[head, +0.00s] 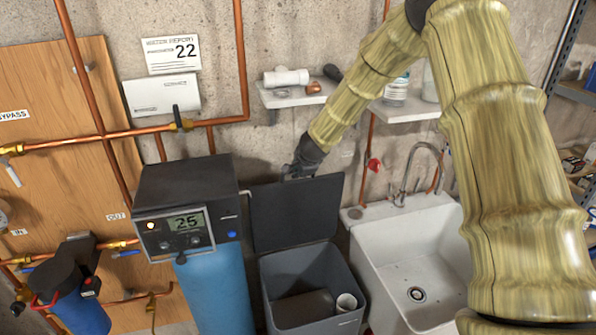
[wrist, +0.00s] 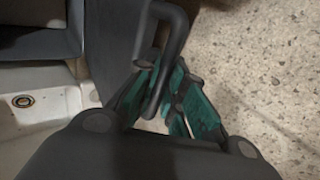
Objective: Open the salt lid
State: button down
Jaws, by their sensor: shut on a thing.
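The salt lid (head: 296,213) is a dark grey panel standing raised, close to upright, at the back of the grey salt bin (head: 331,264). The bin's open top faces up and its inside shows. My gripper (head: 297,172) is at the lid's top edge, small and dark in the head view. In the wrist view, my gripper's teal fingers (wrist: 166,100) are shut on the dark loop-shaped lid handle (wrist: 173,43). The lid (wrist: 108,40) also shows there beside the handle. The exact finger contact is partly hidden.
A white sink (head: 418,265) with a tap stands right of the bin. A softener unit (head: 188,200) with a display stands left. Shelves (head: 405,109) hang on the wall above the sink. Copper pipes (head: 85,141) run along the left wall.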

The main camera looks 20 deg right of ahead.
jog(key=c, duration=1.5)
grip_release()
jog(key=shift+d, duration=0.1)
jog(key=shift+s+r, duration=0.1)
jog(key=v, duration=1.1)
jog(key=shift+s+r, duration=0.2)
jog(key=shift+r, duration=0.1)
